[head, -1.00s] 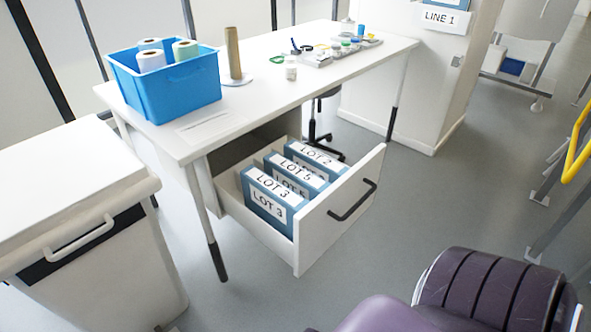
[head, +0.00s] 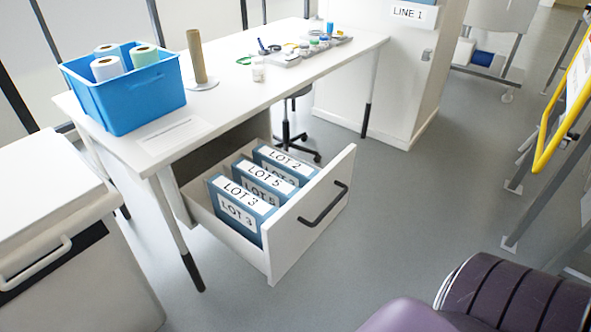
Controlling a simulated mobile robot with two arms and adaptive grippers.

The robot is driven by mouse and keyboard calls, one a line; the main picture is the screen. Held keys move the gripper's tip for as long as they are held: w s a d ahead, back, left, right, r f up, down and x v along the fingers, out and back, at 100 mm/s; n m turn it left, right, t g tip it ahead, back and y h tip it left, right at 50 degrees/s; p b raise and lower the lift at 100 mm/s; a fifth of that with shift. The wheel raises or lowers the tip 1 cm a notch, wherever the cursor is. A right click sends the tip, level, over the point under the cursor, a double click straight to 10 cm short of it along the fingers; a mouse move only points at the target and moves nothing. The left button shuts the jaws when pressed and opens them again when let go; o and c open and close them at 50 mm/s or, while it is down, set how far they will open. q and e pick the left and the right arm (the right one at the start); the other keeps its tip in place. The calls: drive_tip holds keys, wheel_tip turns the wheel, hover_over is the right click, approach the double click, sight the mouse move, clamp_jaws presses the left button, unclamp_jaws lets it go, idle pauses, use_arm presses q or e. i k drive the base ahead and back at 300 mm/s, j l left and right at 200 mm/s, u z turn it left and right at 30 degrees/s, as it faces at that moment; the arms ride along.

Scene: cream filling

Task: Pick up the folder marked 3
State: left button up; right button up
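The folder marked LOT 3 (head: 238,213) is a blue binder with white labels. It stands upright in the open drawer (head: 287,239) under the white table, nearest the drawer's left end. Beside it stand the folder marked LOT 5 (head: 262,184) and the folder marked LOT 2 (head: 284,164), also blue with white labels. The top edges and labels of all three show; their lower parts are hidden by the drawer's walls. Neither of my grippers is in view.
The table (head: 225,105) carries a blue bin (head: 130,100) of rolls, a brown cardboard tube (head: 197,57) and small bottles. A white cart (head: 60,240) stands at left. A yellow rail (head: 545,150) is at right. The floor before the drawer is clear.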

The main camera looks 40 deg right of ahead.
sight(240, 209)
drive_tip(key=l+z, duration=0.25)
drive_tip(key=z, duration=0.15)
drive_tip(key=i+l+z, duration=0.15)
drive_tip(key=z, duration=0.25)
